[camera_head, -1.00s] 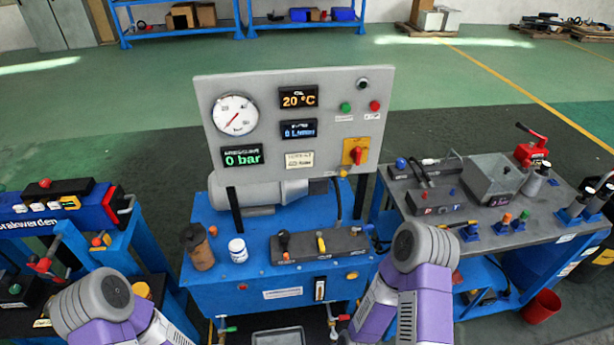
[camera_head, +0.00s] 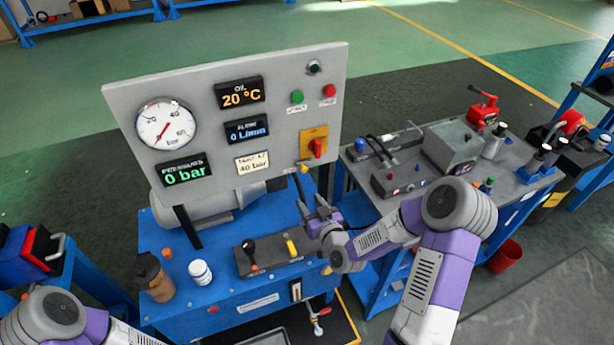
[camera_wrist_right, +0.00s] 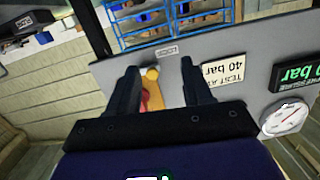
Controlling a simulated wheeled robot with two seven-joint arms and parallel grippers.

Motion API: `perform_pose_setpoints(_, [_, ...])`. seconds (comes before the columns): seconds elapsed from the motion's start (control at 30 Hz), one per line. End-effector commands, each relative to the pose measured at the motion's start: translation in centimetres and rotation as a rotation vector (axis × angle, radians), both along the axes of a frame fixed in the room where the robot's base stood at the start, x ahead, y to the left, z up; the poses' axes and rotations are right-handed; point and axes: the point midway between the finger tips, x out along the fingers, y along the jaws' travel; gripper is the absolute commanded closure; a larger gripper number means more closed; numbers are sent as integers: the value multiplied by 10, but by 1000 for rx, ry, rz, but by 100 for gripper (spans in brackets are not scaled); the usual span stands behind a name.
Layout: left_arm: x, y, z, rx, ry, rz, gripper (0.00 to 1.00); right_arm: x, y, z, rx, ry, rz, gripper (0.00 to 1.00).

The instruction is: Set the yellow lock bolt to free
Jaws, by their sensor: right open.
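The yellow lock bolt (camera_head: 303,169) sits at the panel's lower edge, below the yellow plate (camera_head: 318,134) with the red rotary switch (camera_head: 318,148). In the right wrist view its yellow knob (camera_wrist_right: 152,74) shows between the fingers, by a small label (camera_wrist_right: 167,51) that seems to read LOCK. My right gripper (camera_head: 312,202) is open and empty, below and in front of the bolt, its fingers pointing toward the panel. The fingers (camera_wrist_right: 160,72) appear apart from the knob. My left arm shows at the lower left, but its gripper is out of view.
The grey panel (camera_head: 230,165) stands over the blue hydraulic unit (camera_head: 210,290). A valve block (camera_head: 272,255) with levers, a brown bottle (camera_head: 155,278) and a white jar (camera_head: 201,272) are below. A tool bench (camera_head: 500,195) stands right.

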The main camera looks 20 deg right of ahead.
Motion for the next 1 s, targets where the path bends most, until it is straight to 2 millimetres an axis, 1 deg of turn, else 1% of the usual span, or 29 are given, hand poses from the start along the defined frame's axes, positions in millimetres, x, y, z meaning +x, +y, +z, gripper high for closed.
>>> perform_pose_setpoints(0.03, [0, 0, -1, 0, -1, 0, 11, 2, -12, 16, -34, -59, -24, 50])
perform_pose_setpoints(0.1, [0, 0, -1, 0, -1, 0, 11, 5, -20, 30, -61, -110, -43, 50])
perform_pose_setpoints(0.2, [0, 0, -1, 0, -1, 0, 11, 12, -23, 36, -77, -134, -51, 50])
perform_pose_setpoints(0.27, [0, 0, -1, 0, -1, 0, 11, 20, -23, 37, -76, -134, -50, 50])
perform_pose_setpoints(0.5, [0, 0, -1, 0, -1, 0, 11, 57, -25, 36, -72, -131, -50, 50])
perform_pose_setpoints(0.6, [0, 0, -1, 0, -1, 0, 11, 68, -25, 35, -71, -130, -49, 50])
perform_pose_setpoints(0.8, [0, 0, -1, 0, -1, 0, 11, 78, -26, 35, -71, -128, -49, 50])
perform_pose_setpoints(1.0, [0, 0, -1, 0, -1, 0, 11, 79, -26, 35, -71, -127, -49, 50])
